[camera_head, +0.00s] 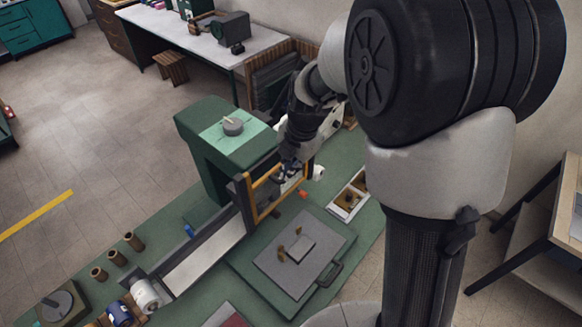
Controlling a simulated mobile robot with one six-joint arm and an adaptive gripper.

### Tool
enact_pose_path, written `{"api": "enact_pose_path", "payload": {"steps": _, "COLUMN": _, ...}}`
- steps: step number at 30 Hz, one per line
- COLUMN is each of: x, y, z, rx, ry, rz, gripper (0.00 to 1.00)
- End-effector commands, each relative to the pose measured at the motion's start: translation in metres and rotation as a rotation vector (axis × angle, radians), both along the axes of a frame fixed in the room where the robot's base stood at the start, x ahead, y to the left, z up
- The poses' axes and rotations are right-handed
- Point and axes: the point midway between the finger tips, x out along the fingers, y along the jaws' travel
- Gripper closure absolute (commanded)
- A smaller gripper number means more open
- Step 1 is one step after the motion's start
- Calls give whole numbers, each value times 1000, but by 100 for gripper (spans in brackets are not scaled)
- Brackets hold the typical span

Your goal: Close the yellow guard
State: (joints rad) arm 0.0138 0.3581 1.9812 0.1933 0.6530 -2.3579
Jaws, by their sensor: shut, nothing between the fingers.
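The yellow guard (251,198) is a yellow-edged frame at the front of the green press-like machine (215,145), near the picture's centre. It stands roughly upright, with its far side partly hidden by my gripper. My gripper (289,172) is shut and empty, at the upper right part of the guard's frame. It overlaps the frame in this view; I cannot tell whether it touches it.
A long pale bed (205,253) runs from the machine toward the lower left. A grey plate (300,262) with small parts lies right of it on the green bench. White rolls (145,294) and brown spools (117,258) stand at lower left.

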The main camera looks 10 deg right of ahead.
Motion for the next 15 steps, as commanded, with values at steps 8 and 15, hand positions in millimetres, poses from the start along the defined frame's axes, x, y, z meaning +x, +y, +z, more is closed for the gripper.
{"api": "enact_pose_path", "payload": {"steps": 8, "x": 0, "y": 0, "z": -26, "rx": 0, "ry": 1, "rz": 0, "gripper": 100}}
{"api": "enact_pose_path", "payload": {"steps": 15, "x": -1, "y": 0, "z": -73, "rx": 0, "ry": 2, "rz": 0, "gripper": 100}}
